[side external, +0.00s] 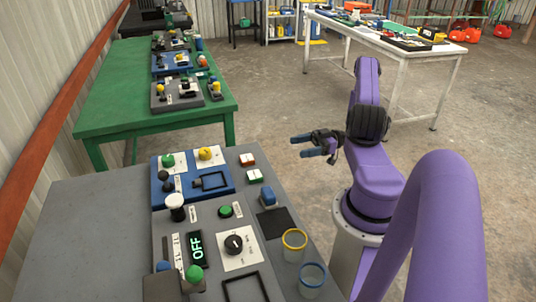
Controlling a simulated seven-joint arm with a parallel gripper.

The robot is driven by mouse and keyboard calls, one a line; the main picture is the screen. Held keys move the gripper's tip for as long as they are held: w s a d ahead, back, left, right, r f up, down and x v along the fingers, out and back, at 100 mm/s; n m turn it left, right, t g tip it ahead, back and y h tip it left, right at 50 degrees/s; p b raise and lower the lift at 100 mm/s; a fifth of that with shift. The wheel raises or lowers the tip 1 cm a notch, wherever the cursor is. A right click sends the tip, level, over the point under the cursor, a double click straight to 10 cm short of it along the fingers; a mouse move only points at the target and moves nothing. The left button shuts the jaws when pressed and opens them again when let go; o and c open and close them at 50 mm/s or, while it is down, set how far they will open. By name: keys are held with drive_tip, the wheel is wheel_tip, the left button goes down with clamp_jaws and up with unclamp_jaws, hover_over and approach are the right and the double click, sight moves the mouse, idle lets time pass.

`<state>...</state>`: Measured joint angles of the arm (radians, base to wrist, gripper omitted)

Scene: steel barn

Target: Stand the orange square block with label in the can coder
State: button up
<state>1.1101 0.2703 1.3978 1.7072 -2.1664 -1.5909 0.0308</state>
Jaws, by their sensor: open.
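A small orange-red square block (247,159) with a white label lies on the grey bench, just right of the blue panel. A similar green block (254,177) with a white label lies just in front of it. I cannot tell for sure which thing is the can coder. Two clear open-topped cups stand at the bench's right edge: a yellow-rimmed cup (294,246) and a blue-rimmed cup (312,281). Both look empty. My gripper (299,147) is open and empty, in the air to the right of the orange block, its blue-tipped fingers pointing left.
A blue panel (222,190) with knobs and a grey panel with an OFF display (196,250) cover much of the bench. A blue block (267,196) and a black square pad (275,222) lie near the cups. A green table (110,100) stands behind.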

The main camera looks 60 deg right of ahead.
drive_tip(key=w+d+r+m+g+h, duration=0.1)
drive_tip(key=w+d+m+g+h, duration=0.15)
drive_tip(key=w+d+h, duration=0.55)
drive_tip(key=w+d+r+m+g+h, duration=0.1)
drive_tip(key=w+d+m+h, duration=0.3)
drive_tip(key=w, duration=0.5)
wheel_tip(320, 180, up, 17)
drive_tip(key=m+g, duration=0.9)
drive_tip(key=m, duration=0.3)
hover_over(247, 157)
drive_tip(key=shift+n+h, duration=0.25)
drive_tip(key=shift+h, duration=0.15)
wheel_tip(247, 157, down, 17)
drive_tip(key=shift+a+f, duration=0.1)
drive_tip(key=shift+f, duration=0.05)
